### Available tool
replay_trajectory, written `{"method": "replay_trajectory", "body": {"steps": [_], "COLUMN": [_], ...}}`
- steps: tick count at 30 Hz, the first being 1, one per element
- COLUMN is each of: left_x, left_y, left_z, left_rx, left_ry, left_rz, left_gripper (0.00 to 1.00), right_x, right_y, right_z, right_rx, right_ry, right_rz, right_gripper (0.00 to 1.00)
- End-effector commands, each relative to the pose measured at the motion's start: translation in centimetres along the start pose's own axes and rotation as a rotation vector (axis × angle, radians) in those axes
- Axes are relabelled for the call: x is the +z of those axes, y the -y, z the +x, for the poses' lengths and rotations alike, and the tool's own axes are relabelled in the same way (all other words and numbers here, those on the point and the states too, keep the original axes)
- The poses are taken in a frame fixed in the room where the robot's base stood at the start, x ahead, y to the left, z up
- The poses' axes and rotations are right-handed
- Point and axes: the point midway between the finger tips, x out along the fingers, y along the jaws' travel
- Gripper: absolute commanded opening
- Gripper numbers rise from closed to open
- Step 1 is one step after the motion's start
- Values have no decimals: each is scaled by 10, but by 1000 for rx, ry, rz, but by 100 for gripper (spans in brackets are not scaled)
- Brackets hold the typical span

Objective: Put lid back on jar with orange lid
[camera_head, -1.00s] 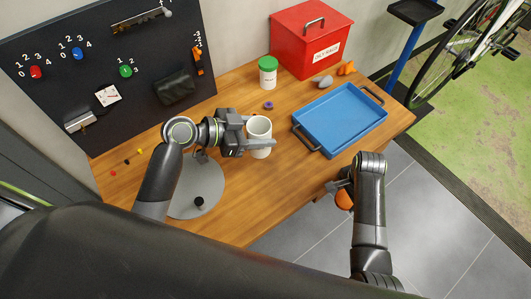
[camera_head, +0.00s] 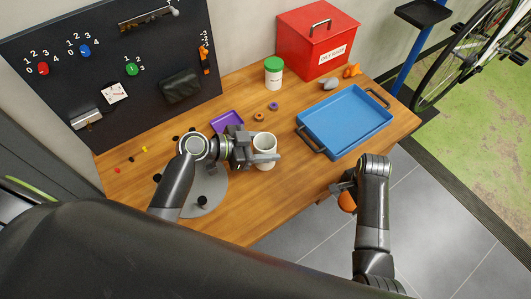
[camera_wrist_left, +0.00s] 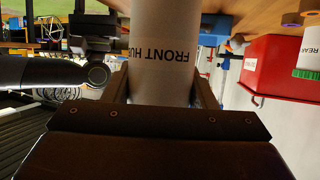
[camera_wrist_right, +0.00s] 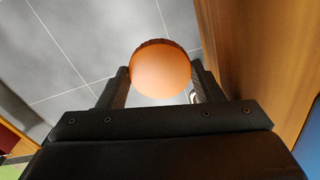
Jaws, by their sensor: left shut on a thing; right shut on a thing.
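A white open-topped jar (camera_head: 265,143) is upright above the front middle of the table, held by my left gripper (camera_head: 264,157), which is shut around its side. In the left wrist view the jar (camera_wrist_left: 165,55) shows a label reading "FRONT HU", the rest cut off. I cannot tell whether its base touches the table. The round orange lid (camera_head: 347,202) is held by my right gripper (camera_head: 341,189), beyond the table's front edge over the floor. In the right wrist view the lid (camera_wrist_right: 161,72) sits between the shut fingers. Jar and lid are well apart.
A blue tray (camera_head: 345,122) lies on the right of the table, with a green-lidded jar (camera_head: 273,76) and red box (camera_head: 316,45) behind. A purple tray (camera_head: 227,121), small rings (camera_head: 259,117) and a grey round plate (camera_head: 207,190) lie near my left arm.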

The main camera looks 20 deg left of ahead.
Motion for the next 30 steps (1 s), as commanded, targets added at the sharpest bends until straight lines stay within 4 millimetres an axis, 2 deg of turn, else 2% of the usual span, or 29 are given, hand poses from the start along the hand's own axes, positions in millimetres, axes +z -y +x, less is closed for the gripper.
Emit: {"method": "replay_trajectory", "body": {"steps": [4, 12, 26, 27, 30], "left_x": [2, 32, 38, 37, 37], "left_y": [0, 0, 0, 0, 0], "left_z": [1, 13, 16, 15, 15], "left_rx": [0, 1, 0, 0, 0], "left_ry": [0, 1, 0, 0, 0], "left_rz": [-1, -3, 1, 0, 0], "left_gripper": [10, 10, 10, 55, 68], "right_x": [0, 0, 0, 0, 0], "right_y": [0, 0, 0, 0, 0], "right_z": [0, 0, 6, 4, 4], "right_rx": [0, 0, 0, 0, 0], "right_ry": [0, 0, 0, 0, 0], "right_rz": [0, 0, 0, 0, 0], "right_gripper": [38, 38, 38, 38, 38]}}
